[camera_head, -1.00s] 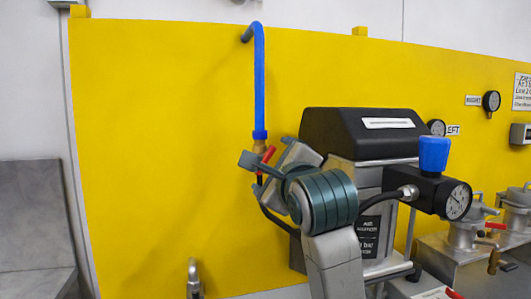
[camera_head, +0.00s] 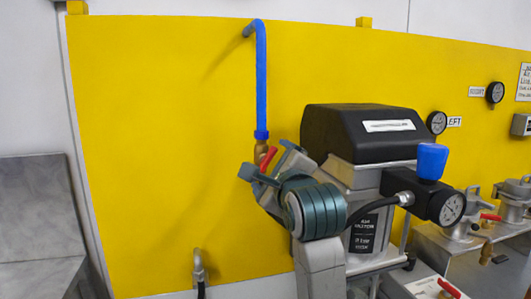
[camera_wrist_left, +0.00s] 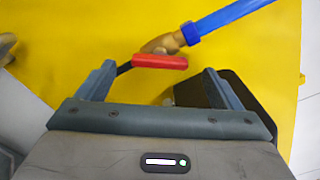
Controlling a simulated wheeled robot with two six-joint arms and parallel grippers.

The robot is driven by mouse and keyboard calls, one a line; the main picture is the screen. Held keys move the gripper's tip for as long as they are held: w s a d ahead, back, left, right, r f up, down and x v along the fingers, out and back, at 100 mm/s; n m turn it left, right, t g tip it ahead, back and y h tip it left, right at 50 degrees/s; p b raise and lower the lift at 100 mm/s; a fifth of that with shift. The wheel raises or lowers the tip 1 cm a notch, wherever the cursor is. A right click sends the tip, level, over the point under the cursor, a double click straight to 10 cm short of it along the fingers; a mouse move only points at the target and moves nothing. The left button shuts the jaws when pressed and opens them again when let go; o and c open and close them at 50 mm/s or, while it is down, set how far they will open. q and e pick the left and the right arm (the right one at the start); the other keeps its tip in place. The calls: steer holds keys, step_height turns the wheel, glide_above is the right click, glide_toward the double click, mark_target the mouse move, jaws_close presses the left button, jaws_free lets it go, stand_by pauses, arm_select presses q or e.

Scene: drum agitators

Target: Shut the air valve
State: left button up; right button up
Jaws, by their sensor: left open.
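The air valve is a brass fitting (camera_wrist_left: 163,43) at the lower end of a blue pipe (camera_head: 261,85) in front of the yellow wall. Its red lever handle (camera_head: 268,158) slants beside the pipe line, and it also shows in the left wrist view (camera_wrist_left: 160,61). My left gripper (camera_head: 266,160) is open around the handle's area. In the left wrist view its two fingers (camera_wrist_left: 158,72) stand to either side of the red handle, with a gap on the right. The dark stem of the lever ends close to the left finger; I cannot tell whether they touch. My right gripper is not in view.
A black-topped machine (camera_head: 365,130) stands close to the right of my left gripper. It carries a blue knob (camera_head: 432,160) and a pressure gauge (camera_head: 452,208). A tap (camera_head: 198,265) is low on the left. The yellow wall (camera_head: 150,130) is clear to the left.

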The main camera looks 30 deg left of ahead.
mark_target(267, 161)
arm_select(q)
steer(key=shift+p+x, duration=0.75)
steer(key=shift+x, duration=1.95)
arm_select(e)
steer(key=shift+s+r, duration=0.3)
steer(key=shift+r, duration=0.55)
arm_select(q)
steer(key=c, duration=1)
